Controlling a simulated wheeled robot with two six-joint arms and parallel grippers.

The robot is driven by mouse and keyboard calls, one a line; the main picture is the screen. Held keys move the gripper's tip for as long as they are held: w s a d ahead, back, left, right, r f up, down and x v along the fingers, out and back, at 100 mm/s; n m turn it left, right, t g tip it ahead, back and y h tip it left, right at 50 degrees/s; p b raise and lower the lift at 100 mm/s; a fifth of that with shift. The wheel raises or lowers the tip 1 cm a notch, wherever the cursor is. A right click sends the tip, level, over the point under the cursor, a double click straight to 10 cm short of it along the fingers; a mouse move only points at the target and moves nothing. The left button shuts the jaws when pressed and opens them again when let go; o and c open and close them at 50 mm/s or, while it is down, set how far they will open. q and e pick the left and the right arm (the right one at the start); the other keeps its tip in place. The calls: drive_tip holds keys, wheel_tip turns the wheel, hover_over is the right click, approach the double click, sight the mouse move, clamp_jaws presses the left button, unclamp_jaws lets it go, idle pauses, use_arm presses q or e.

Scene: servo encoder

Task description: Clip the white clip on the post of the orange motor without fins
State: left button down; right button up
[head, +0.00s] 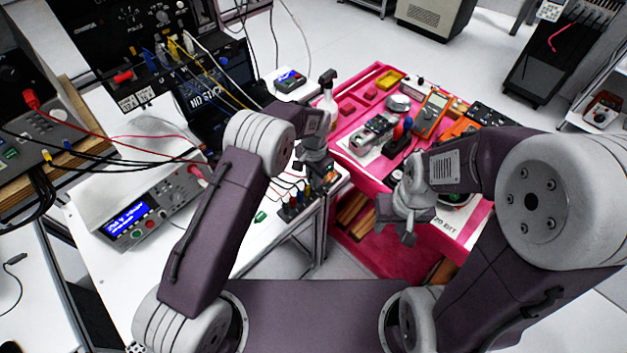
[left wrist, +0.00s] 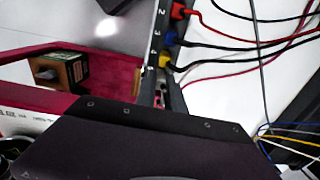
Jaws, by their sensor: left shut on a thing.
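My left gripper (head: 318,182) is over the right edge of the white bench, beside a strip of coloured plugs. I cannot make out the white clip or the motor's post in either view.
The plug strip (head: 296,207) carries several leads; its red plug (left wrist: 178,11) is near in the left wrist view. The pink bench (head: 350,110) is crowded, with an orange multimeter (head: 431,113) and tools. A bench instrument (head: 150,207) and trailing cables lie left.

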use_arm(q)
drive_tip(key=shift+r+p, duration=1.45)
drive_tip(key=shift+r, duration=0.75)
